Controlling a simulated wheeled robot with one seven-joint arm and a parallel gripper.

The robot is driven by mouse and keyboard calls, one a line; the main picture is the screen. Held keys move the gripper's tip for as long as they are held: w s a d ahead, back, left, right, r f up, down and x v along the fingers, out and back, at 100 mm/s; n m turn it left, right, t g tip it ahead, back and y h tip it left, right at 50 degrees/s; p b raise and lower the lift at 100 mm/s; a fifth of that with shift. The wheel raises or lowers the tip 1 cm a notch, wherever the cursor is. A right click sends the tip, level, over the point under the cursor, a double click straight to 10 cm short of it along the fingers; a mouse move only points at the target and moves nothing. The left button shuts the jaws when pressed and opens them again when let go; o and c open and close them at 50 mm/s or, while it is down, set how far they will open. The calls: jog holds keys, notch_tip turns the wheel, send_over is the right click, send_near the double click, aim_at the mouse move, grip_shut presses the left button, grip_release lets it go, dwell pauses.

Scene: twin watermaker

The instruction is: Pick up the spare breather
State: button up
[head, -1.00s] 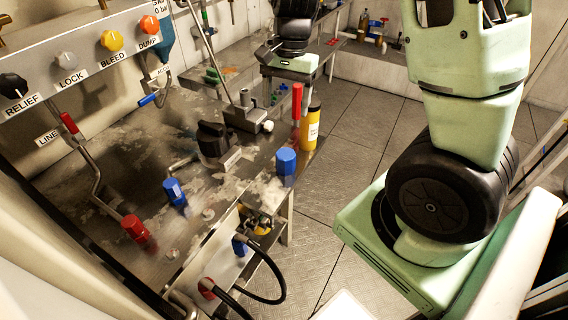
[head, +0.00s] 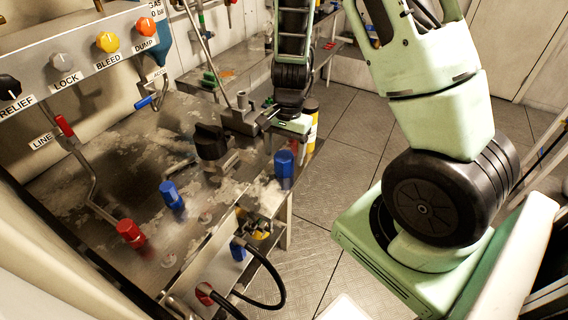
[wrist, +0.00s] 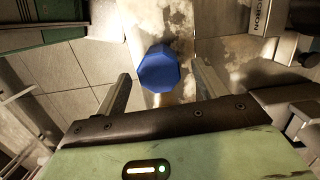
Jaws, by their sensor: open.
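A blue faceted cap (head: 284,164) stands upright at the right edge of the metal bench. A similar blue cap (head: 172,195) and a red cap (head: 131,232) stand further left. No label shows which one is the spare breather. My gripper (head: 268,118) is over the bench's right side, behind and above the right-hand blue cap. In the wrist view, my gripper (wrist: 160,74) is open, and a blue cap (wrist: 158,68) shows between its two fingers from above. The fingers look apart from it. I cannot tell the height gap.
A black-knobbed valve (head: 210,142) stands left of the right-hand blue cap. A yellow cylinder (head: 311,130) is behind it. Black hoses (head: 270,290) loop below the bench front. A panel of knobs (head: 75,50) is at upper left.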

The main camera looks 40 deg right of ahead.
aim_at(284, 155)
jog(key=f, duration=0.3)
jog(key=shift+s+a+f, duration=0.2)
jog(key=shift+a+f, duration=0.05)
jog(key=shift+a, duration=0.05)
jog(key=c, duration=1.1)
jog(key=shift+r, duration=0.15)
